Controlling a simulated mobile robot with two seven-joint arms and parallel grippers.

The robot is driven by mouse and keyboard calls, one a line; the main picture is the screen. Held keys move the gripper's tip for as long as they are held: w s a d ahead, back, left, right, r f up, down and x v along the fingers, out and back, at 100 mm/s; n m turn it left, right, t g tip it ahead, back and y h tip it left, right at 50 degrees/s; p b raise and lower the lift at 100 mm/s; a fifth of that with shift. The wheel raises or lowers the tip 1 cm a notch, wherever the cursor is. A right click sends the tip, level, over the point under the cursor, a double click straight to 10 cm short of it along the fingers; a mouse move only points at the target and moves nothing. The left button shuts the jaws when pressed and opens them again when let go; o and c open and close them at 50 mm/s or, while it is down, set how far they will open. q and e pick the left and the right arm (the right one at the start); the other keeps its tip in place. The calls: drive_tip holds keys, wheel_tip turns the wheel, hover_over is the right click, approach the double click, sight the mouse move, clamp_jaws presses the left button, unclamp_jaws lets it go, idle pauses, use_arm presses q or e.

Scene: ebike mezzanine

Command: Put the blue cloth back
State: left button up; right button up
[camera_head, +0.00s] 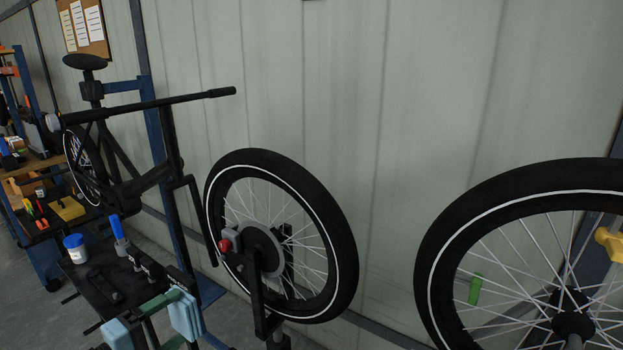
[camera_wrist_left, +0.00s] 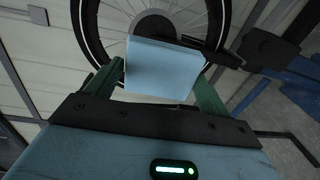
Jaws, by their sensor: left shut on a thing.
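The light blue cloth (camera_head: 186,312) is a folded, flat pad near the bottom of the head view. My left gripper (camera_head: 170,322) is shut on it, with a green finger on either side. In the left wrist view the cloth (camera_wrist_left: 162,70) sits between the two green fingers of my left gripper (camera_wrist_left: 160,88), held in the air with a bike wheel behind it. The underside of the cloth is hidden. My right gripper is not in view.
A bike wheel (camera_head: 338,248) on a stand is right of the cloth; another wheel (camera_head: 437,250) is at the right. A dark tray (camera_head: 98,290) with a blue-lidded jar (camera_head: 76,249) and a blue-topped bottle (camera_head: 118,228) is at the left. A bike frame (camera_head: 150,180) stands behind.

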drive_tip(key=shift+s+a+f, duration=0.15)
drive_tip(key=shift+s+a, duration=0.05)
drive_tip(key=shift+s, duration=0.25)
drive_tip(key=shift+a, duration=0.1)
